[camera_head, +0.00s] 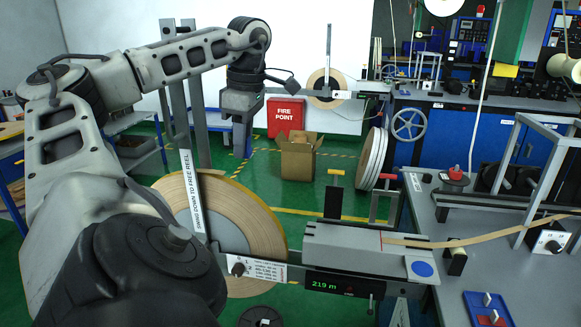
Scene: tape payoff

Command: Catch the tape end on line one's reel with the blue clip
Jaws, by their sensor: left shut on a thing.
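Line one's reel (262,215), a large tan roll of tape, stands upright at the lower middle, behind a grey swing bar (192,190) labelled "SWING DOWN TO FREE REEL". My left arm arches over it from the left. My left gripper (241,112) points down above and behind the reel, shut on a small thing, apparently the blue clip. Blue shows just below the jaws, but I cannot separate it clearly from the blue bench behind. My right gripper is not in view.
A grey tape unit (345,247) with a 219 m readout stands right of the reel. Tape (480,236) runs right over the grey bench (450,208). A blue tray (497,318) lies on that bench. A smaller reel (330,98) and a cardboard box (297,158) stand behind.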

